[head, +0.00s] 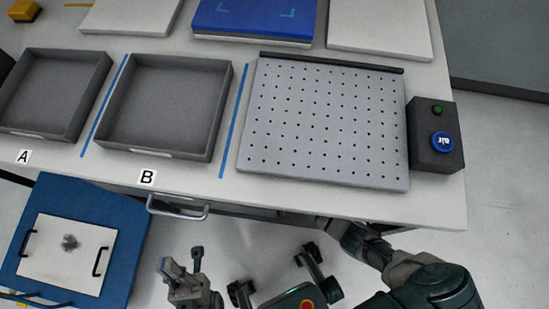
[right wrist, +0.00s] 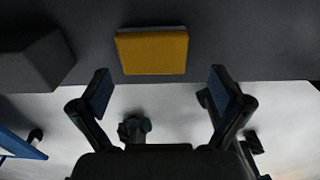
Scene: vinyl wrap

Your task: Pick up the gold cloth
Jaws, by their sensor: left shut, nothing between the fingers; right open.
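The gold cloth (right wrist: 152,52) shows in the right wrist view as a flat, squarish gold pad against a dark grey surface. It is beyond and between the spread fingers of my right gripper (right wrist: 162,92), not touching them. In the head view my right gripper (head: 276,273) is open and empty below the table's front edge. My left gripper (head: 185,268) is shut and empty to its left, also in front of the table. A yellow block-like thing (head: 24,9) shows at the head view's top left; I cannot tell whether it is the same thing.
The table (head: 225,190) holds two empty grey trays (head: 205,152) (head: 55,137), a perforated plate (head: 325,125) and a dark button box (head: 434,150). A drawer handle (head: 178,210) sticks out in front. A blue board (head: 120,225) with a white panel stands at lower left.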

